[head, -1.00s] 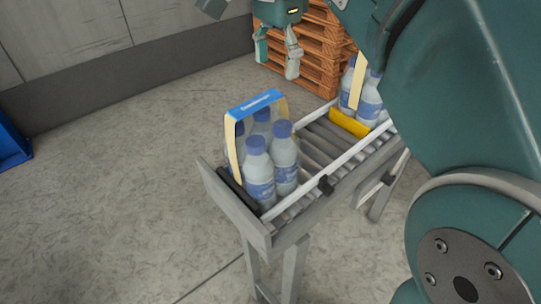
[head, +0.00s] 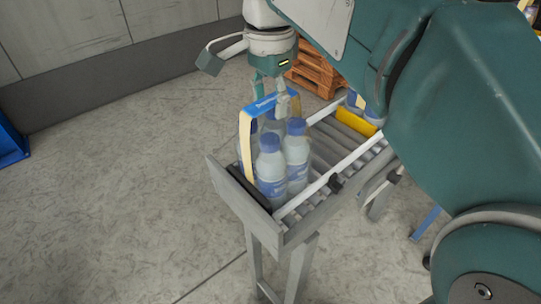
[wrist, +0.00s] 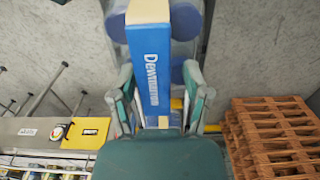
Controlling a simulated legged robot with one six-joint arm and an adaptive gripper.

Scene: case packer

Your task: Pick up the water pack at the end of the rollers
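The water pack (head: 271,172), clear bottles with blue caps and a blue-and-cream carry strap, stands upright at the near end of the rollers (head: 325,150). My gripper (head: 270,94) is at the top of the pack, pointing down at the strap. In the wrist view, the blue strap (wrist: 150,65) runs between the two fingers of my gripper (wrist: 158,80). The fingers are spread, with a gap on the right side of the strap. The gripper hides part of the strap and the rear bottles in the head view.
A grey end plate (head: 238,200) and side rails border the pack. A yellow bar (head: 355,122) crosses the rollers behind it, with another pack (head: 353,100) mostly hidden by my arm. Wooden pallets (head: 315,72) stand beyond.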

